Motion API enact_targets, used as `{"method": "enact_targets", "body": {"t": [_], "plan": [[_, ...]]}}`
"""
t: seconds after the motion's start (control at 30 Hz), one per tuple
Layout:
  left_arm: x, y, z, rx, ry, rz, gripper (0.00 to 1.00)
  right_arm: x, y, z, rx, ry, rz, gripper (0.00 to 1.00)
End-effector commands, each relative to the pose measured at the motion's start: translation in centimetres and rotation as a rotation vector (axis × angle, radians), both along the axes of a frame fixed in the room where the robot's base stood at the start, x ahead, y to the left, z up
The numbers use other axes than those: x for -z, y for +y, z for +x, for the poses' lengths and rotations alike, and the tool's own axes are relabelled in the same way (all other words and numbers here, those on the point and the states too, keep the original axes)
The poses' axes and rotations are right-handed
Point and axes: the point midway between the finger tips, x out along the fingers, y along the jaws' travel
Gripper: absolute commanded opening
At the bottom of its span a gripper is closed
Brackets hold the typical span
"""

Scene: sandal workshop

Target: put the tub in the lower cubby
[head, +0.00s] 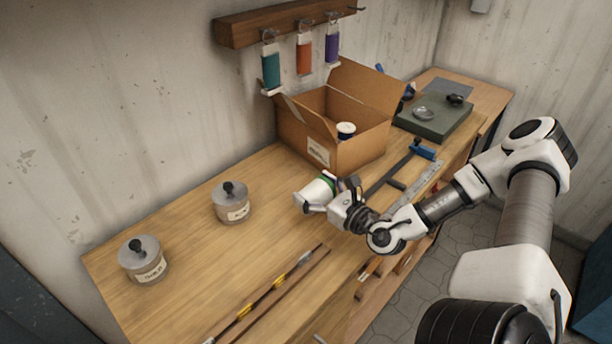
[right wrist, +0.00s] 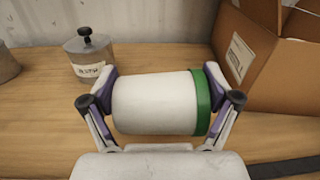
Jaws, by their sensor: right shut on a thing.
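A white tub (right wrist: 154,103) with a green lid or rim (right wrist: 201,102) lies sideways between the two fingers of my right gripper (right wrist: 160,105), one finger at each end. In the head view the tub (head: 317,190) is over the workbench in front of the cardboard box, partly hidden by my right gripper (head: 324,196). I cannot tell whether it touches the bench top. The lower cubby cannot be made out clearly; the bench front is mostly hidden by my right arm. My left gripper is not in view.
Two grey lidded jars (head: 232,204) (head: 145,262) stand to the left on the workbench (head: 190,285). A blue clamp (head: 423,150), a ruler (head: 420,184) and a long yellow-marked tool (head: 265,293) lie there.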

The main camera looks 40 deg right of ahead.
Motion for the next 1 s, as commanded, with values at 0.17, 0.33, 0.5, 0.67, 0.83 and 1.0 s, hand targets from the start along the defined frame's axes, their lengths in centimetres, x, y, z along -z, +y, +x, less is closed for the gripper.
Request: {"method": "enact_targets", "body": {"t": [0.17,0.33,0.5,0.67,0.83,1.0], "plan": [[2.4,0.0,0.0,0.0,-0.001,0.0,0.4,0.7,-0.8,3.4,-0.004,0.001,-0.005,0.36],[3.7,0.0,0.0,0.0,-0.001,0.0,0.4,2.2,-1.1,4.5,-0.003,0.006,-0.004,0.36],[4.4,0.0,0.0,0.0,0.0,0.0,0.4,4.2,-1.1,4.5,-0.003,0.003,-0.002,0.36],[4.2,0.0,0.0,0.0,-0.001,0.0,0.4,4.0,-1.2,4.5,-0.002,0.001,0.0,0.36],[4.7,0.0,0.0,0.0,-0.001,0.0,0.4,4.5,-1.2,4.5,-0.001,0.001,0.0,0.36],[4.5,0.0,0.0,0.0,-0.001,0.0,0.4,4.3,-1.2,4.4,-0.001,0.002,0.0,1.0]]}}
